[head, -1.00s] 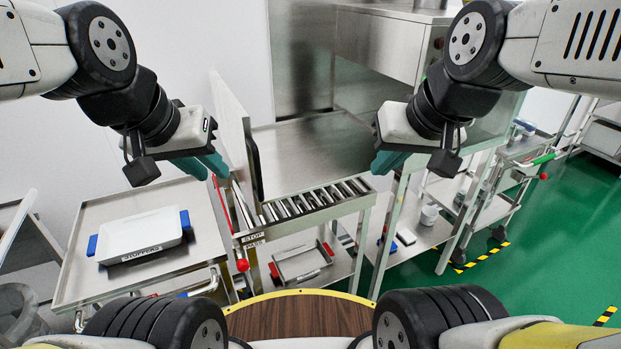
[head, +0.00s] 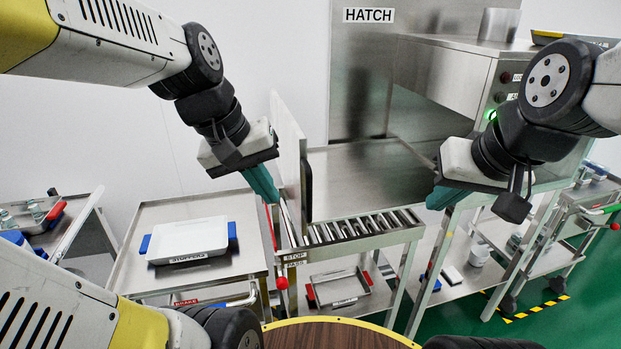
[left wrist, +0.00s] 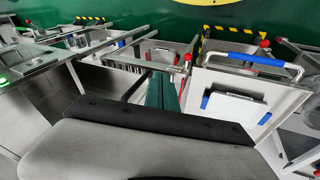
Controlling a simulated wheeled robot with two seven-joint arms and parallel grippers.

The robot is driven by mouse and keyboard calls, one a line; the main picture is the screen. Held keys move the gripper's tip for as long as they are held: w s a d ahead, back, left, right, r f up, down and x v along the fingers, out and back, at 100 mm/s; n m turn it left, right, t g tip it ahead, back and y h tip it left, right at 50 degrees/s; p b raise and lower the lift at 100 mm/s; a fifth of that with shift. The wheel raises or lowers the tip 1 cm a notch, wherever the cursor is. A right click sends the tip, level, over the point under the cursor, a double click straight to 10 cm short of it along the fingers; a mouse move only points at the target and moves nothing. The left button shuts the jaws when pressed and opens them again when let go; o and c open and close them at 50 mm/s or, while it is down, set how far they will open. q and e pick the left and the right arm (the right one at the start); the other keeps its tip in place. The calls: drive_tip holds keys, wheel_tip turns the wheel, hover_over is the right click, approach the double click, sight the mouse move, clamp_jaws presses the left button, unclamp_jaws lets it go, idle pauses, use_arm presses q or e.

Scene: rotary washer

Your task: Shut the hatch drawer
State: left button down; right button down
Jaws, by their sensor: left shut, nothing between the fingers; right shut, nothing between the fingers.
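A HATCH label (head: 368,15) is on the steel wall behind. My left gripper (head: 273,197) is shut and empty, just left of the panel's lower part; I cannot tell if it touches. Its teal fingers (left wrist: 161,95) also show in the left wrist view. My right gripper (head: 433,204) is shut and empty, in front of the surface's right end.
A roller strip (head: 360,226) runs in front of the surface, with a red-knobbed STOP/PASS lever (head: 282,283) at its left end. A cart (head: 215,270) with a white STOPPERS tray (head: 188,240) stands left. A steel cabinet (head: 455,75) stands right.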

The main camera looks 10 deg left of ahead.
use_arm(q)
drive_tip(key=w+f+n+g+h, duration=0.3)
drive_tip(key=w+n+h, duration=0.1)
drive_tip(key=w+n, duration=0.15)
drive_tip(key=n+t+h, duration=0.6)
drive_tip(key=n+h, duration=0.3)
drive_tip(key=n, duration=0.6)
approach(292, 175)
drive_tip(key=x, duration=0.6)
drive_tip(key=shift+w+d+f, duration=0.1)
drive_tip(key=shift+w+d, duration=0.15)
drive_tip(key=shift+d, duration=0.1)
